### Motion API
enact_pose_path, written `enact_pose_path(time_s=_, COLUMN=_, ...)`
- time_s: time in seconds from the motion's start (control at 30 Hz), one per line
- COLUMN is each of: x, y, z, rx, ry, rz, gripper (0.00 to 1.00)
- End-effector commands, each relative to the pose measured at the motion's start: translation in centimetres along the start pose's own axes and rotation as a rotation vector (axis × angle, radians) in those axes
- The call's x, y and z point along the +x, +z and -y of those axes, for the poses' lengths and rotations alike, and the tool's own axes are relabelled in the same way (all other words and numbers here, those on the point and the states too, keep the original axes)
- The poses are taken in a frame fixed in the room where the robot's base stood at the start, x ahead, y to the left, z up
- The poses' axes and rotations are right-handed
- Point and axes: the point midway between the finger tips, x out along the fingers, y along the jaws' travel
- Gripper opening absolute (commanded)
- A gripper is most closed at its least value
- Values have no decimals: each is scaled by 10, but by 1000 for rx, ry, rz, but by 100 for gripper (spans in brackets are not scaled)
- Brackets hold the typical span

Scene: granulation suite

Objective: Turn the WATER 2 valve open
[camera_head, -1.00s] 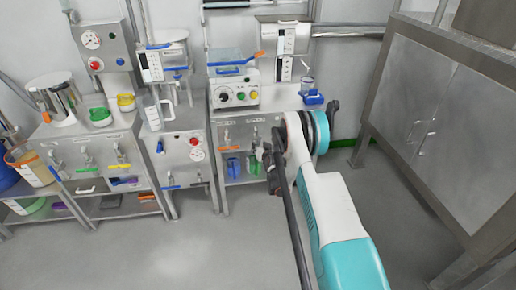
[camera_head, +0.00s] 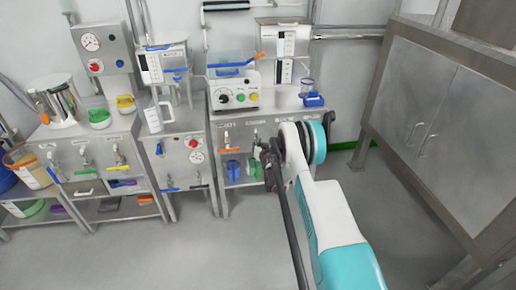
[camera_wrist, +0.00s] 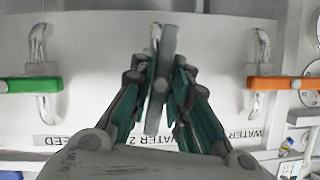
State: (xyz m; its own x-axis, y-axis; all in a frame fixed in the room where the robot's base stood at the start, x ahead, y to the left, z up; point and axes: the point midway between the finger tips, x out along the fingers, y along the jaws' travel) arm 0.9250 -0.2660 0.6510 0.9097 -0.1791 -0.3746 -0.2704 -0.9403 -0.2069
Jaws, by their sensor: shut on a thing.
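In the wrist view, my gripper (camera_wrist: 158,88) is shut on a flat grey valve handle (camera_wrist: 168,42), with a dark green-lined finger on each side. The handle points up and down in that picture, slightly tilted. Its pipe is mostly hidden behind handle and fingers. Upside-down labels below are partly covered; "WATER 2" can be partly read. In the head view, my gripper (camera_head: 267,160) is at the front of the right steel cabinet (camera_head: 216,145); its grasp is too small to make out there.
In the wrist view, a green crosswise handle (camera_wrist: 30,84) is at left and an orange one (camera_wrist: 283,83) at right, both clear of the fingers. A control box (camera_head: 234,94) stands on the cabinet. A large steel cabinet (camera_head: 440,125) is at right. The floor (camera_head: 170,250) is open.

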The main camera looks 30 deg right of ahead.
Motion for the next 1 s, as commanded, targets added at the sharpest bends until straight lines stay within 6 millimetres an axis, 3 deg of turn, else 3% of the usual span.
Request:
enact_pose_path(time_s=0.4, x=0, y=1, z=1, rx=-185, ry=76, rz=1, gripper=0)
enact_pose_path(time_s=0.77, x=0, y=0, z=0, rx=-207, ry=86, rz=1, gripper=0)
enact_pose_path(time_s=0.8, x=0, y=0, z=0, rx=-207, ry=86, rz=1, gripper=19)
enact_pose_path(time_s=0.87, x=0, y=0, z=0, rx=-207, ry=86, rz=1, gripper=32)
enact_pose_path(time_s=1.0, x=0, y=0, z=0, rx=-207, ry=86, rz=0, gripper=36)
